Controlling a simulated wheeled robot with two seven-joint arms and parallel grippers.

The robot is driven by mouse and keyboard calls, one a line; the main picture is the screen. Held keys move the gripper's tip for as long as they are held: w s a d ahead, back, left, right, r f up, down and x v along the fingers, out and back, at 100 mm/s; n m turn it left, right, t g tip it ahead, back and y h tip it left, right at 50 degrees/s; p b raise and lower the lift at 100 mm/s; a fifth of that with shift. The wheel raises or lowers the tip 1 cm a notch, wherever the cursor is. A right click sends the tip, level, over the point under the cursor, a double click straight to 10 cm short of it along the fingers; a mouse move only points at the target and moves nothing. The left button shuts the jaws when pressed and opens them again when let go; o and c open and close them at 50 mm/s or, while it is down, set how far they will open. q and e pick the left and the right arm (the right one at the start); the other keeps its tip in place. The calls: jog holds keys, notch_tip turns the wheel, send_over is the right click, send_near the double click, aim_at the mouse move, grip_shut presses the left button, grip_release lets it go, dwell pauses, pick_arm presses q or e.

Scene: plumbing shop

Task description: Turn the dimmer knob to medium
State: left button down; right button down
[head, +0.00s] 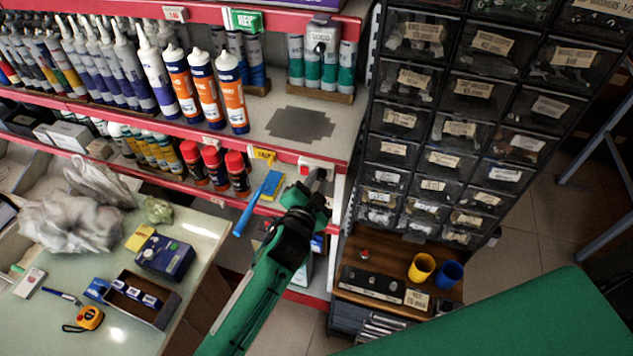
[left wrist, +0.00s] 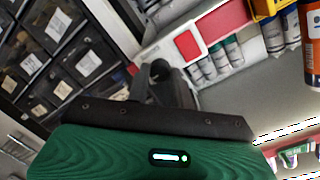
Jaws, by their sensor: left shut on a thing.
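A white plate with a red switch (head: 305,168) is fixed at the right end of the red-edged shelf. It also shows in the left wrist view (left wrist: 187,45). My left gripper (head: 317,180) reaches up to this plate from below, its fingers pointing at it. In the left wrist view its dark fingers (left wrist: 168,84) are closed around a small dark round part (left wrist: 159,69) just beside the red switch, which looks like the dimmer knob. The fingers hide most of the knob, so its setting cannot be read. My right gripper is in neither view.
Shelves with cartridges (head: 205,90) and spray cans (head: 213,165) stand left of the gripper. A drawer cabinet (head: 450,120) stands to the right. Below it, yellow (head: 421,268) and blue cups (head: 448,275) sit on a wooden surface.

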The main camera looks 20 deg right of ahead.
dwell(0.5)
pick_arm(q)
jog(key=c, duration=1.2)
grip_release()
jog(key=shift+c, duration=0.2)
jog(key=shift+s+a, duration=0.3)
jog(key=shift+s, duration=0.15)
jog(key=b+v, duration=0.4)
jog(key=v, duration=0.8)
jog(key=shift+s+a, duration=0.25)
jog(key=shift+s, duration=0.05)
